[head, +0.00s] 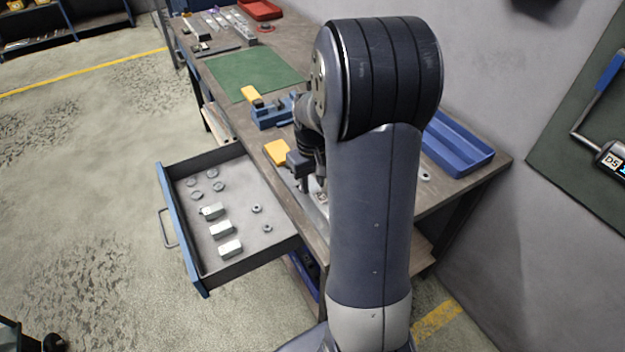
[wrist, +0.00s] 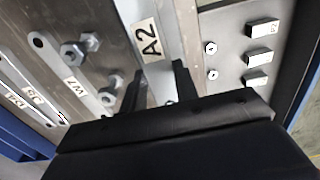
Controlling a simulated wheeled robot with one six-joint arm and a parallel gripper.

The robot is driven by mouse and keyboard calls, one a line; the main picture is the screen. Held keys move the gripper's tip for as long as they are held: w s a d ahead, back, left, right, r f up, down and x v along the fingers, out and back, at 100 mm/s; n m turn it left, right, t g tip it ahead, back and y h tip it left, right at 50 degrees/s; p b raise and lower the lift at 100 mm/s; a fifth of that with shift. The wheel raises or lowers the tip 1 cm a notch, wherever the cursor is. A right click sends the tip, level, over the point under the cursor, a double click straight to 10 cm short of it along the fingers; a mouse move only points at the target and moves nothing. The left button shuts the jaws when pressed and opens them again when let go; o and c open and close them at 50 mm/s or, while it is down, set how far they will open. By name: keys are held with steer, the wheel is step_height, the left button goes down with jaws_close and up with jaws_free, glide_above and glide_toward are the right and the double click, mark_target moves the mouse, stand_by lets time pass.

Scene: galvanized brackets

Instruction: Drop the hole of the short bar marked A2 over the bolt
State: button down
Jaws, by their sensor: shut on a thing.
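The short bar marked A2 (wrist: 150,60) is a pale metal strip with its label facing the wrist camera. My gripper (wrist: 160,82) is shut on the bar, with one dark finger on each side of it. Hex-headed bolts or nuts (wrist: 74,50) stand in pairs on the metal surface left of the bar in the wrist view. I cannot tell which is the task's bolt. The bar's near end and its hole are hidden behind the gripper body. In the head view my gripper (head: 320,183) is over the bench's front edge, partly hidden by my arm.
The open drawer (head: 181,243) holds metal blocks (head: 221,230), nuts and washers. On the bench (head: 300,48) are a blue vise-like fixture (head: 270,113), a green mat (head: 252,74) and a blue tray (head: 458,145).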

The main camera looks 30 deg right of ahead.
mark_target(312, 186)
steer(key=shift+f+b, duration=1.15)
steer(key=shift+f, duration=0.55)
steer(key=c, duration=1)
jaws_free()
steer(key=shift+r, duration=0.1)
step_height(312, 186, up, 11)
steer(key=shift+f, duration=0.15)
step_height(312, 186, down, 11)
steer(key=shift+r, duration=0.4)
